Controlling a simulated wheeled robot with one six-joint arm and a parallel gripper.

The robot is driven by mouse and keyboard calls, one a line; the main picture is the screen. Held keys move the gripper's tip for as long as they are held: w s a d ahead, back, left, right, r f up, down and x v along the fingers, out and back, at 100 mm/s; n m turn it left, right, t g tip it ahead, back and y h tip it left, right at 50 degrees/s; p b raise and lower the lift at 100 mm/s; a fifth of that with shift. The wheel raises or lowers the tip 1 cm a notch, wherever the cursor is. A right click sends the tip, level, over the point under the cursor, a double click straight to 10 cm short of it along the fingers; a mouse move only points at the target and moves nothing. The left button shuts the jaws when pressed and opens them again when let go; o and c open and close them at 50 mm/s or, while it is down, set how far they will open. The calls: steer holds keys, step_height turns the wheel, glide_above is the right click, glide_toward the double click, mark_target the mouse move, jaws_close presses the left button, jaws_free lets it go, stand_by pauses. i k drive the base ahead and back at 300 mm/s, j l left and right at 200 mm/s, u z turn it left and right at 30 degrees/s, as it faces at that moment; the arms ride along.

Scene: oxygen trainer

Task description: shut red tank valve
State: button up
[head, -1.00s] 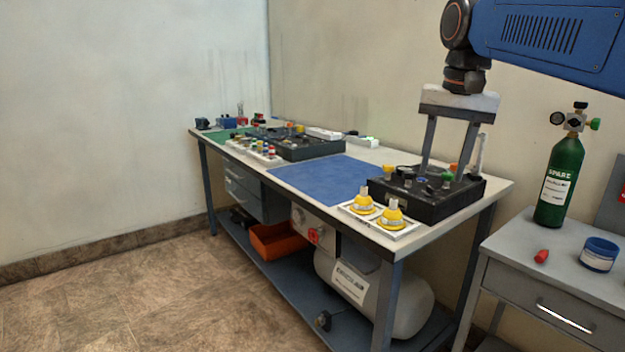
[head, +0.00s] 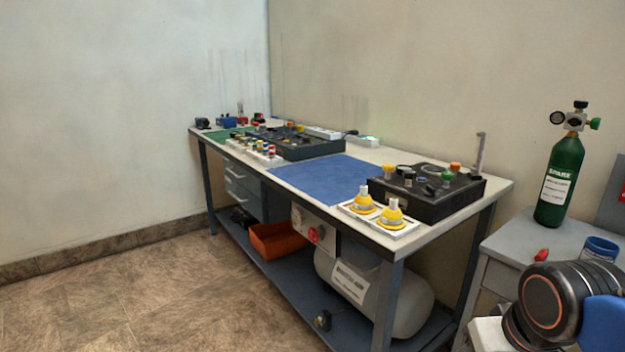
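A red valve knob (head: 316,234) sits on a light panel under the workbench, to the left of the pale grey tank (head: 400,300) lying on the lower shelf. The tank bears a white label. My gripper (head: 489,334) is at the bottom right edge of the head view, well to the right of the red knob and not touching it. Only its pale body shows below my dark wrist; its fingers are cut off by the frame, so I cannot tell whether it is open.
The workbench (head: 436,245) bears a black panel box (head: 440,207), two yellow knobs on white plates and a blue mat (head: 325,177). An orange bin (head: 275,241) is left of the red knob. A green cylinder (head: 562,180) stands on the side table (head: 505,248). Floor at left is clear.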

mark_target(312, 236)
steer(key=k+l+u, duration=0.25)
steer(key=l, duration=0.15)
steer(key=l+u, duration=0.2)
steer(key=l, duration=0.2)
steer(key=k+l+u, duration=0.25)
steer(key=i+j+z, duration=0.1)
steer(key=i+j, duration=0.95)
steer(key=i+l, duration=0.1)
steer(key=l, duration=0.5)
steer(key=i, duration=0.05)
